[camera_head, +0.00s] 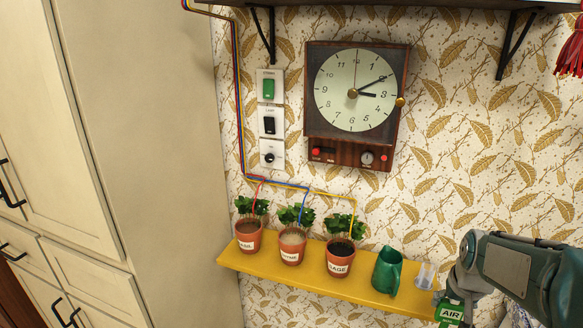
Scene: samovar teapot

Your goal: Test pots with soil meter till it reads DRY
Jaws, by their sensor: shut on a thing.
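Three terracotta pots with green plants stand in a row on a yellow shelf (300,279): a left pot (248,239), a middle pot (292,248) and a right pot (340,260) labelled SAGE. The left pot's soil looks brown, the middle one's pale, the right one's dark. My gripper (457,286) is at the shelf's right end, well right of the pots, shut on the green soil meter (450,313). The meter's face appears to read AIR. Its lower part is cut off by the frame's bottom edge, and the fingertips are hard to make out.
A green watering can (387,271) and a small clear cup (425,276) stand between the pots and my gripper. Coloured wires (275,183) run down the wall to the plants. A clock (356,90) and switches (269,118) hang above. A tall cabinet (140,130) is left.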

